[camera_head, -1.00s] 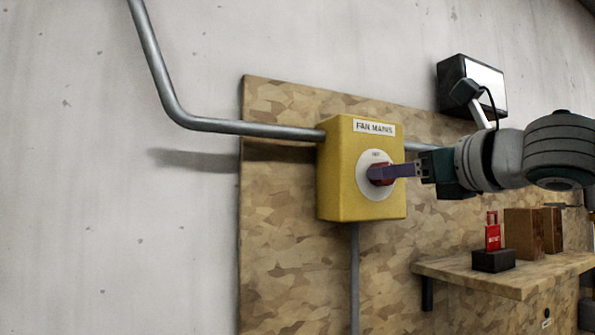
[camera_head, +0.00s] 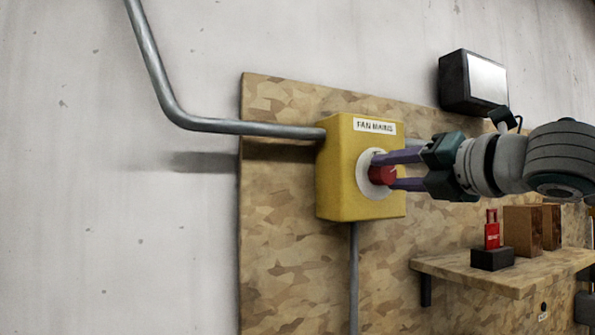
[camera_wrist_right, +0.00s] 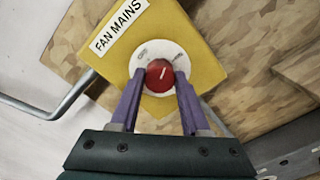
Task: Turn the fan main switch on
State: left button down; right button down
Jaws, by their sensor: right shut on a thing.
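The yellow switch box (camera_head: 335,170), labelled FAN MAINS, is fixed to a wooden board on the wall. Its red round knob (camera_head: 381,175) sits on a white dial plate (camera_head: 363,183). My right gripper (camera_head: 384,171) comes in from the right, with one purple finger above the knob and one below it, shut on the knob. In the right wrist view the red knob (camera_wrist_right: 159,75) shows a white pointer line and lies between the two finger tips (camera_wrist_right: 159,82). My left gripper is not in view.
Grey conduit pipe (camera_head: 245,127) runs into the box from the left. A black box with a white face (camera_head: 472,82) hangs at upper right. A wooden shelf (camera_head: 520,283) below right holds a red tag (camera_head: 492,229) on a black block and brown boxes (camera_head: 523,230).

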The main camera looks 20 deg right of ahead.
jog(key=m, duration=0.6)
jog(key=shift+f, duration=0.1)
dwell(0.5)
jog(key=shift+c, duration=1.9)
grip_release()
